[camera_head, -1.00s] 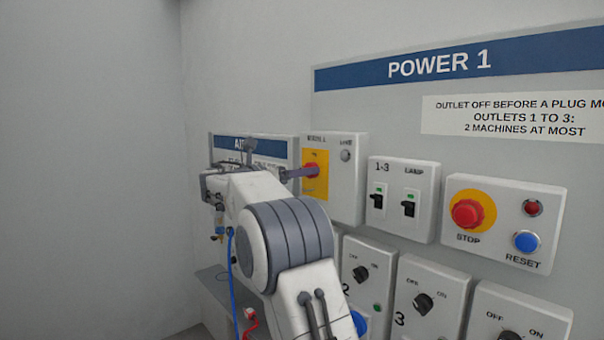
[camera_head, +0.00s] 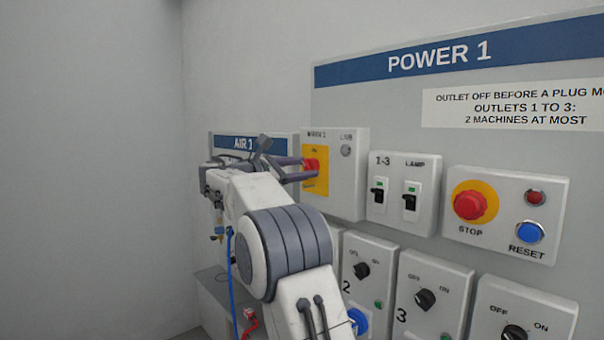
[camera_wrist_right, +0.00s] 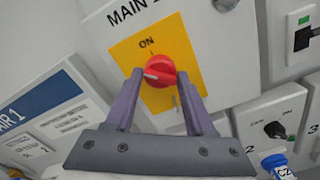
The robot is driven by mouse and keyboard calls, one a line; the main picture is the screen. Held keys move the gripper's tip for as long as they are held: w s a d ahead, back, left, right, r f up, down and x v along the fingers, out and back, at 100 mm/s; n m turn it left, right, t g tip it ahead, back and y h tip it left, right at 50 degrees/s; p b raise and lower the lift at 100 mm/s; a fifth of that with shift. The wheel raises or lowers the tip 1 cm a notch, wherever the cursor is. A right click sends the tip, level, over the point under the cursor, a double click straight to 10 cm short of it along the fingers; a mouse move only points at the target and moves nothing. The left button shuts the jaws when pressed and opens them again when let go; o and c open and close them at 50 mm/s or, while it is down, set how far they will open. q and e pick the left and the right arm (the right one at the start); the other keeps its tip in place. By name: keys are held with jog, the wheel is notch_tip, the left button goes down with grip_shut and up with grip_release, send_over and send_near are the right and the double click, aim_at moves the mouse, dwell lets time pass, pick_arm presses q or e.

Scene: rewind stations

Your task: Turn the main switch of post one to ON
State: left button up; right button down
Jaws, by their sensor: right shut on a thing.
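The main switch of post one is a red rotary knob (camera_head: 311,164) on a yellow plate (camera_head: 321,184), on the box marked MAIN 1 (camera_head: 347,187). In the right wrist view the knob (camera_wrist_right: 160,70) has a white pointer mark facing left, off the ON label, which is above it on the plate (camera_wrist_right: 190,72). My right gripper (camera_head: 308,169) is shut on the knob, one finger on each side. In the wrist view its fingers (camera_wrist_right: 158,84) reach the knob and cover part of the plate. My left gripper is not in view.
Right of the MAIN box are the 1-3 and LAMP switches (camera_head: 392,200), then the red STOP button (camera_head: 468,205) and blue RESET button (camera_head: 530,233). Outlet boxes with black knobs (camera_head: 425,299) sit below. The AIR 1 panel (camera_head: 243,143) is behind my right gripper.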

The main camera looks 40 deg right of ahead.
jog(key=m+b, duration=0.2)
jog(key=m, duration=0.2)
jog(key=shift+f+m, duration=0.15)
jog(key=shift+m, duration=0.15)
jog(key=m+b, duration=0.1)
jog(key=m, duration=0.3)
jog(key=shift+b, duration=0.3)
jog(key=shift+m, duration=0.4)
jog(key=shift+c, duration=1.5)
grip_release()
